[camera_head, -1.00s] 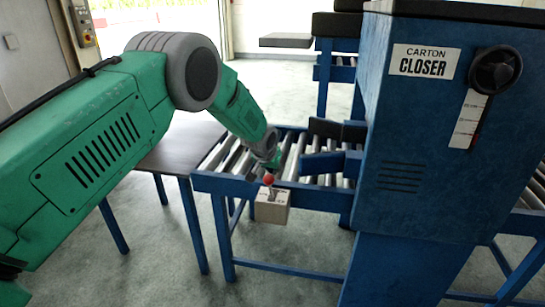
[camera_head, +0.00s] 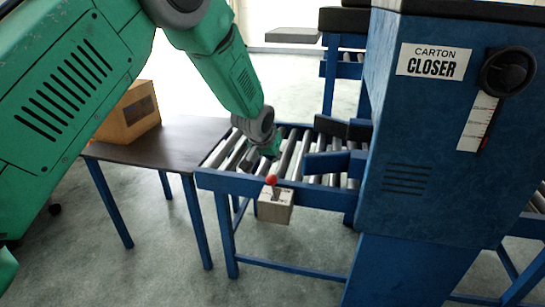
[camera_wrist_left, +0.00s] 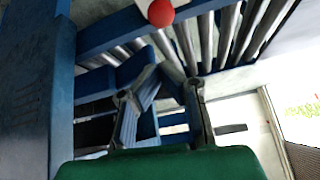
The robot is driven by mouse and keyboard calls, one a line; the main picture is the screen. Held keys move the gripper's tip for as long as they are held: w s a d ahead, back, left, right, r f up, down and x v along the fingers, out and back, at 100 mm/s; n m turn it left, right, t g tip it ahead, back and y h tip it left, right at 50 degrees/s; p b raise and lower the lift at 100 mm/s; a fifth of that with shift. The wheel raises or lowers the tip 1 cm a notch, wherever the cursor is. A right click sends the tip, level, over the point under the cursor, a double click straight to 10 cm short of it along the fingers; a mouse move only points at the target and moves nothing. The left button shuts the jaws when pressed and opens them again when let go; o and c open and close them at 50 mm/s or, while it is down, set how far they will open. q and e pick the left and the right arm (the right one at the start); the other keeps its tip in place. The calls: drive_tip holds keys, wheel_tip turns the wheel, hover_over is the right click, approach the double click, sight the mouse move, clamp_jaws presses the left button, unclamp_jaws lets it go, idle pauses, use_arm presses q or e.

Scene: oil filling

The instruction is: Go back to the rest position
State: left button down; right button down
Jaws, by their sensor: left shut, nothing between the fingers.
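My left arm comes in from the left. Its left gripper (camera_head: 273,150) is over the near edge of the roller conveyor (camera_head: 300,150), just above and behind the red-knobbed lever on the control box (camera_head: 273,206). In the left wrist view the gripper (camera_wrist_left: 163,72) has its fingers angled together, shut with nothing between them. The red knob (camera_wrist_left: 160,12) shows ahead of the fingers there, apart from them. My right gripper is not in view.
The blue carton closer (camera_head: 430,130) stands at the right. A dark table (camera_head: 165,150) adjoins the conveyor's left end, with a cardboard box (camera_head: 130,112) on it, partly behind my arm. Open floor lies in front of the table and conveyor.

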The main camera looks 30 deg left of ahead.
use_arm(q)
drive_tip(key=shift+w+a+f, duration=0.1)
drive_tip(key=shift+w+f, duration=0.05)
drive_tip(key=s+d+f+g, duration=0.3)
drive_tip(key=s+f, duration=1.6)
drive_tip(key=s, duration=0.1)
drive_tip(key=s+d+f+g, duration=0.1)
drive_tip(key=s+f, duration=0.1)
drive_tip(key=s, duration=1.1)
drive_tip(key=s+d+f+m+g+h+b, duration=0.1)
drive_tip(key=s+f+g, duration=0.1)
drive_tip(key=s, duration=1.1)
drive_tip(key=shift+f, duration=0.2)
